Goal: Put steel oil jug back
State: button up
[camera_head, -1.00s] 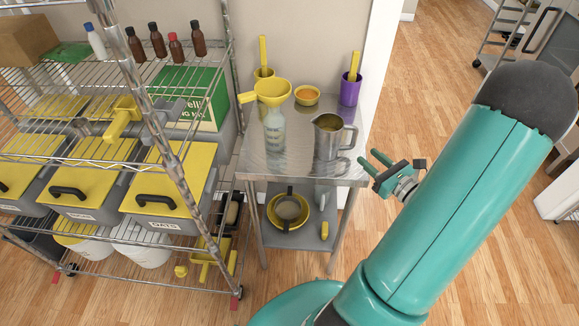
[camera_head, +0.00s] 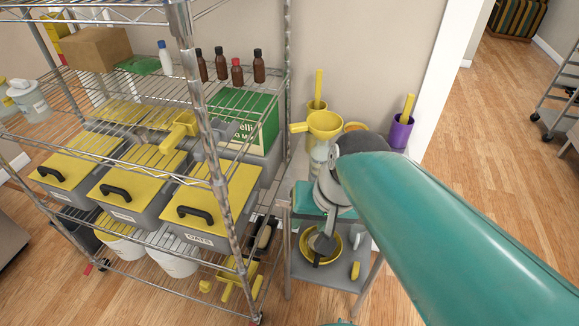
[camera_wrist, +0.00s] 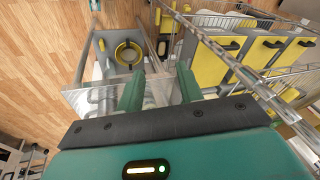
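The steel oil jug is hidden behind my arm in the head view, where the steel side table (camera_head: 350,279) is partly covered too. In the wrist view the table's shiny top (camera_wrist: 75,100) lies just beyond my gripper (camera_wrist: 157,78). Its two green fingers are apart, with no object clearly held between them. Shiny metal shapes lie left of the fingers; I cannot tell whether they are the jug or reflections. In the head view my wrist is over the front of the table, beside the yellow funnel (camera_head: 325,124).
A wire rack (camera_head: 222,190) with yellow-lidded bins (camera_head: 210,200) stands left of the table. A purple cup (camera_head: 400,132) is at the table's back right. A yellow bowl (camera_head: 331,250) sits on the lower shelf. Floor to the right is open.

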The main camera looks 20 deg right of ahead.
jog(key=r+n, duration=0.1)
jog(key=r+n+t+h, duration=0.1)
jog(key=r+n+t, duration=0.1)
jog(key=r, duration=0.1)
jog(key=shift+s+a+r+n+h, duration=0.1)
jog(key=shift+s+a+n+h, duration=0.2)
jog(key=shift+h, duration=0.1)
dwell(0.9)
